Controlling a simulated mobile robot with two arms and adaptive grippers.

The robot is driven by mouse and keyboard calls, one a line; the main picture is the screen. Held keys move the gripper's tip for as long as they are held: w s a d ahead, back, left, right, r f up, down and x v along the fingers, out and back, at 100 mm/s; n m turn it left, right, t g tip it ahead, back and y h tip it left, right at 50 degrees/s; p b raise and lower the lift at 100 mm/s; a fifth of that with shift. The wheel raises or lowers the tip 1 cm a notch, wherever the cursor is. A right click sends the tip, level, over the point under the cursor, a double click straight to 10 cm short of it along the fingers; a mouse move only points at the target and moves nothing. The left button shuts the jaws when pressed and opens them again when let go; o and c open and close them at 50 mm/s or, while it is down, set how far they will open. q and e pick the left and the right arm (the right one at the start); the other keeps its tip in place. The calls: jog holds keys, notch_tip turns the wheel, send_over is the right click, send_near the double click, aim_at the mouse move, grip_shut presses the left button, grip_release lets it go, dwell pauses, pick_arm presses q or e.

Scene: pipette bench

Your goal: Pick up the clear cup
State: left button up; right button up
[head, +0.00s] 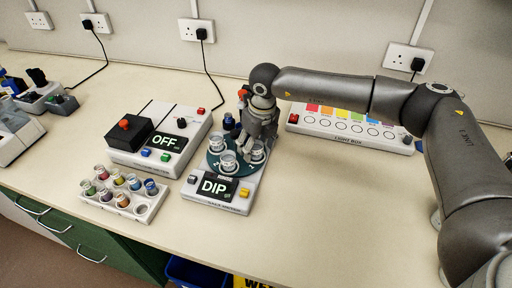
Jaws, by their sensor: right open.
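Small clear cups stand on the round turntable of the DIP device (205,206): one at the front (228,162), one at the right (257,153) and one at the left (217,142). I cannot tell which of them is the task's clear cup. My right gripper (262,140) points down over the turntable, its fingers open just above or around the right-hand cup. The gripper hides part of the turntable, and contact is too small to tell. My left gripper is not in view.
A white rack (152,212) of several small cups with coloured contents stands at front left. The OFF device (188,125) is left of the turntable. A light box (345,140) lies behind my right arm. The bench right of the turntable is clear.

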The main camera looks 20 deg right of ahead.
jog(key=shift+f, duration=0.2)
jog(key=c, duration=1.1)
jog(key=shift+o, duration=0.2)
jog(key=shift+r, duration=0.1)
